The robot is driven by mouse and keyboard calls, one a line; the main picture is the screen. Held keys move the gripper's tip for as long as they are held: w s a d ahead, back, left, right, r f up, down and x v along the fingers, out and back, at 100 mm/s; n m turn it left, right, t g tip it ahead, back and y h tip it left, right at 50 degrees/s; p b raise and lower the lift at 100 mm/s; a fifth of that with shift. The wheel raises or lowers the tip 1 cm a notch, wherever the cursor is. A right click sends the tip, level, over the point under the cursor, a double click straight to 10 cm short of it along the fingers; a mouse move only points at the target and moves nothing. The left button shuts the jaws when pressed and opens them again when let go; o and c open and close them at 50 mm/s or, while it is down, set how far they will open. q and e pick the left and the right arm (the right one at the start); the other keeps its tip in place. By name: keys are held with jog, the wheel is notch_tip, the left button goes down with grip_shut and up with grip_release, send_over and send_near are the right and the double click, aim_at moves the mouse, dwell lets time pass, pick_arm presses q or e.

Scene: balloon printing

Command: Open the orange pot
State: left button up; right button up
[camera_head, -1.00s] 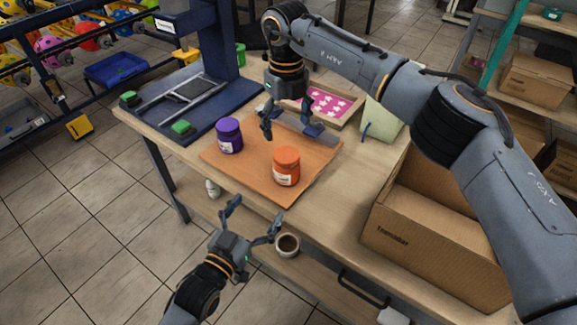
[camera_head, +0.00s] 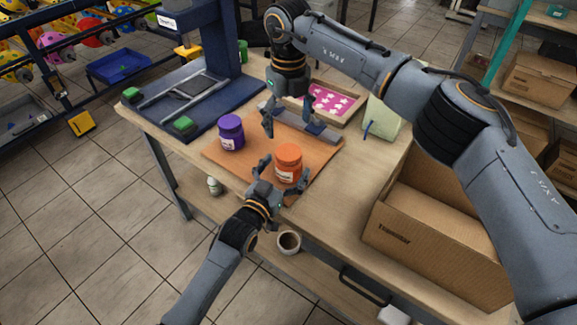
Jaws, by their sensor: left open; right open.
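The orange pot (camera_head: 288,163) stands upright on the brown mat (camera_head: 240,165), with its orange lid on. A purple pot (camera_head: 231,132) stands on the mat to its left. My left gripper (camera_head: 283,176) is open, with its fingers on either side of the orange pot's lower front; I cannot tell whether they touch it. My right gripper (camera_head: 290,128) is open and points down above the back of the mat, behind the orange pot. It holds nothing.
A blue press (camera_head: 215,60) with green pads stands at the left. A tray with a pink star screen (camera_head: 328,100) lies behind the mat. A large cardboard box (camera_head: 410,235) stands at the right. A cup (camera_head: 289,242) and a small bottle (camera_head: 214,186) sit below the tabletop.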

aim_at(288, 151)
pick_arm(q)
grip_shut()
pick_arm(e)
jog(key=m, duration=1.1)
jog(key=shift+m, duration=0.4)
jog(key=m, duration=0.5)
jog(key=shift+m, duration=0.3)
jog(key=m, duration=0.4)
jog(key=shift+m, duration=0.3)
jog(key=shift+f+m, duration=0.3)
jog(key=shift+f, duration=3.7)
